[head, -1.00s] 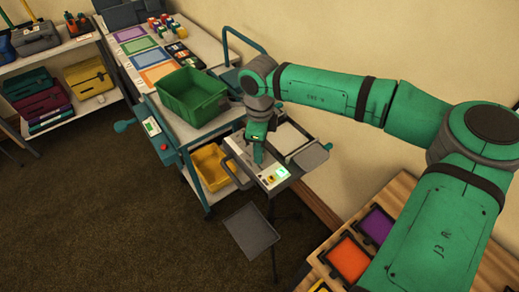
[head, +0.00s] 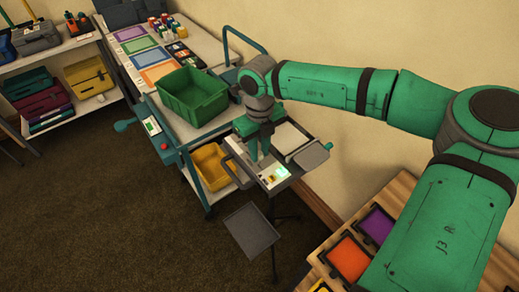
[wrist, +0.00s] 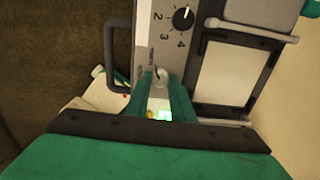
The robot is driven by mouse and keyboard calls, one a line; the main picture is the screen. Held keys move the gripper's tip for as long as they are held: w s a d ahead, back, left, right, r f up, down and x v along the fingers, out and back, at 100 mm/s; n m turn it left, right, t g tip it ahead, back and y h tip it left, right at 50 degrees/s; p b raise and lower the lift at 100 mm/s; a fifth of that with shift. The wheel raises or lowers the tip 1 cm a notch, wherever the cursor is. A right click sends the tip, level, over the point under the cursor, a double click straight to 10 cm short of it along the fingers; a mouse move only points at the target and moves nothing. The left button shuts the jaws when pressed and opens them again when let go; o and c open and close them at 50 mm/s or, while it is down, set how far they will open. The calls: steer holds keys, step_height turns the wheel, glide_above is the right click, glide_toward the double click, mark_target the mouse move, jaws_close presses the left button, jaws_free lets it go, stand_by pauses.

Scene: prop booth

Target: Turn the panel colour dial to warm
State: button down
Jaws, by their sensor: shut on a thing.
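The control panel (head: 268,168) is a pale box on a stand, and it shows in the wrist view (wrist: 147,30). My gripper (head: 257,158) points down onto it. In the wrist view my two green fingers (wrist: 160,92) close around a small pale round dial (wrist: 157,73) with a dark mark. The fingers partly hide the dial. The lettering around it is too small to read, so I cannot tell its setting. A larger black knob (wrist: 183,18) with numbers sits farther along the panel, apart from my fingers.
A lit green display (head: 282,171) and a yellow button (head: 272,180) are near the panel's front. A white framed plate (wrist: 222,74) lies beside the controls. A cart with a green bin (head: 193,96) stands left. A grey tray (head: 250,231) is below the panel.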

steer(key=shift+w+m, duration=0.1)
steer(key=shift+m, duration=0.2)
steer(key=c, duration=1.5)
jaws_free()
steer(key=shift+c, duration=0.2)
step_height(320, 180, up, 11)
